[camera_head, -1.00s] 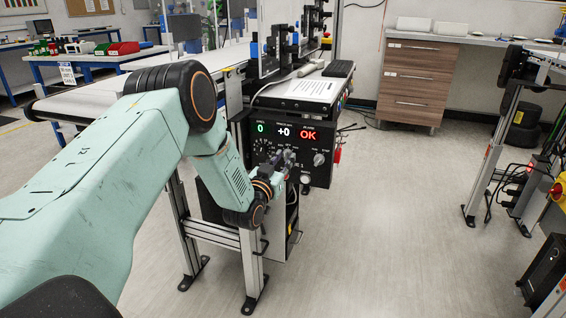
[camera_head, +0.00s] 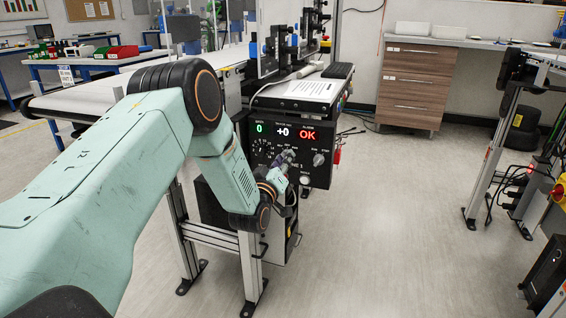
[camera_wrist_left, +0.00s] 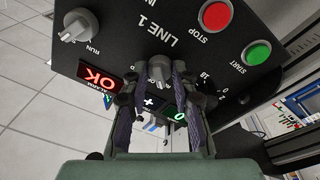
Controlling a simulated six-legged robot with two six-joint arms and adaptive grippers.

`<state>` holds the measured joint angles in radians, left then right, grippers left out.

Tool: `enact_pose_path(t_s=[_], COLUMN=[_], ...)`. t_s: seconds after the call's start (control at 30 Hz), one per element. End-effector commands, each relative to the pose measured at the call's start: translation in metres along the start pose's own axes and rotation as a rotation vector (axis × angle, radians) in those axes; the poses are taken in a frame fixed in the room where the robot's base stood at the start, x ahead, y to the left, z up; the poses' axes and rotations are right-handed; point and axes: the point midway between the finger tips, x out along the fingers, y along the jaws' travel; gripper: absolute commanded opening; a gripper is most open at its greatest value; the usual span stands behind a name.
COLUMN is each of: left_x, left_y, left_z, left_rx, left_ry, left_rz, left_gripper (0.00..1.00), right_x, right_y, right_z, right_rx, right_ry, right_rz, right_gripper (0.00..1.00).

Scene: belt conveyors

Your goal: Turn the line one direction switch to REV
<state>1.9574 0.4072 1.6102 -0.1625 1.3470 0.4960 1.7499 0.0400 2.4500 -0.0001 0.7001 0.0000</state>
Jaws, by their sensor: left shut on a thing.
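The black LINE 1 control panel (camera_head: 262,163) stands under the conveyor's end, with lit readouts showing 0, +0 and OK. My left gripper (camera_head: 287,158) is at the middle of its front face. In the left wrist view the panel (camera_wrist_left: 115,45) appears upside down. There my left gripper (camera_wrist_left: 158,78) has one finger on each side of a grey knob (camera_wrist_left: 160,67) below the LINE 1 lettering, and is shut on it. The markings around this knob are mostly hidden by the fingers, so its setting cannot be read. My right gripper is not in view.
A second grey knob (camera_wrist_left: 78,25), marked RUN, sits apart on the panel. A red STOP button (camera_wrist_left: 215,16) and a green START button (camera_wrist_left: 257,52) are close to my fingers. A paper sheet (camera_head: 313,89) lies above the panel.

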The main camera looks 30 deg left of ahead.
Motion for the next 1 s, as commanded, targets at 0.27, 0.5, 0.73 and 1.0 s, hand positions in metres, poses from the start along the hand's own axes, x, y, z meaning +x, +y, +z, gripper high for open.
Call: enact_pose_path(t_s=[0.27,0.5,0.73,1.0], left_x=[-0.0004,-0.0004,-0.0003,-0.0001], left_y=[-0.0002,-0.0002,-0.0001,0.0000], left_z=[0.0006,0.0006,0.0005,0.0002], left_rx=[-0.016,-0.016,-0.014,-0.014], left_ry=[-0.001,-0.001,0.000,0.000], left_rz=[-0.002,-0.002,-0.002,-0.001], left_gripper=[0.00,0.27,0.47,0.50], right_x=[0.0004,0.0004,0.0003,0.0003], right_y=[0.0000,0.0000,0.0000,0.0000], right_z=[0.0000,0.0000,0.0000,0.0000], right_rx=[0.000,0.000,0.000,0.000], right_ry=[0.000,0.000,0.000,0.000], right_rz=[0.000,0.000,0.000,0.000], right_gripper=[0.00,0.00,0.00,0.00])
